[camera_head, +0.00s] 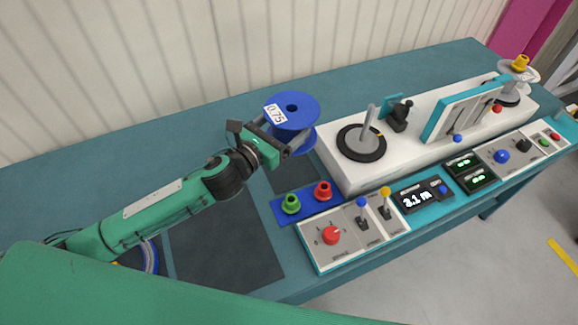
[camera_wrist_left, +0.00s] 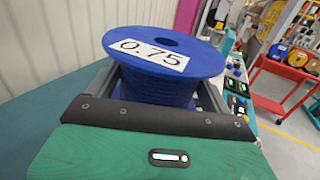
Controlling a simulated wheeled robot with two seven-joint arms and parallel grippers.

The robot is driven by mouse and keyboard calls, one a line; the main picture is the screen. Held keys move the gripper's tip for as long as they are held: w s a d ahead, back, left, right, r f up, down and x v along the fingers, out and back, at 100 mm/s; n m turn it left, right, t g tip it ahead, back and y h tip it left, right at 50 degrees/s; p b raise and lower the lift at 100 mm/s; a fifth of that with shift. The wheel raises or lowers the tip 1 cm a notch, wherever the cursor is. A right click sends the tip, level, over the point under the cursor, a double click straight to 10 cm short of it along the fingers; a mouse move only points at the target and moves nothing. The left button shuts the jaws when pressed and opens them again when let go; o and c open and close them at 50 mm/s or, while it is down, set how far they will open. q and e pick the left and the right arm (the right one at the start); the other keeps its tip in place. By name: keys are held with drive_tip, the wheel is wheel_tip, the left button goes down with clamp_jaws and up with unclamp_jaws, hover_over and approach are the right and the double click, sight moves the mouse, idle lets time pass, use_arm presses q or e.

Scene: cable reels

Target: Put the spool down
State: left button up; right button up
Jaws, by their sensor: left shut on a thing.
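A blue spool (camera_head: 296,108) with a white label reading 0.75 is held upright in my left gripper (camera_head: 279,136). In the left wrist view the spool (camera_wrist_left: 165,85) sits between the two fingers, its top flange and label facing up. My left gripper is shut on its middle, below the top flange. In the head view the spool appears left of the white machine's spindle plate (camera_head: 361,143), above the bench top (camera_head: 200,130). How high it is above the bench is hard to tell. My right gripper is not in view.
A blue plate (camera_head: 307,212) with a green and a red cone is in front of the spool. Control panels with levers (camera_head: 352,233) line the front edge. A white base (camera_head: 345,178) carries the spindle and a teal guide (camera_head: 458,112). The back left bench is clear.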

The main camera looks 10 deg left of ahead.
sight(282, 110)
use_arm(q)
drive_tip(key=w, duration=0.1)
drive_tip(key=w+r, duration=0.1)
drive_tip(key=w+a, duration=0.1)
drive_tip(key=shift+r+m+g+h, duration=0.3)
drive_tip(key=shift+r+h, duration=0.05)
drive_tip(key=shift+h, duration=0.05)
drive_tip(key=shift+w+a, duration=0.15)
drive_tip(key=shift+w, duration=0.2)
drive_tip(key=shift+f, duration=9.9)
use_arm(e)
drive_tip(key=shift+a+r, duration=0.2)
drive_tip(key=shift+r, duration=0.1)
use_arm(q)
drive_tip(key=shift+f, duration=0.2)
drive_tip(key=o, duration=1.2)
drive_tip(key=shift+o, duration=0.8)
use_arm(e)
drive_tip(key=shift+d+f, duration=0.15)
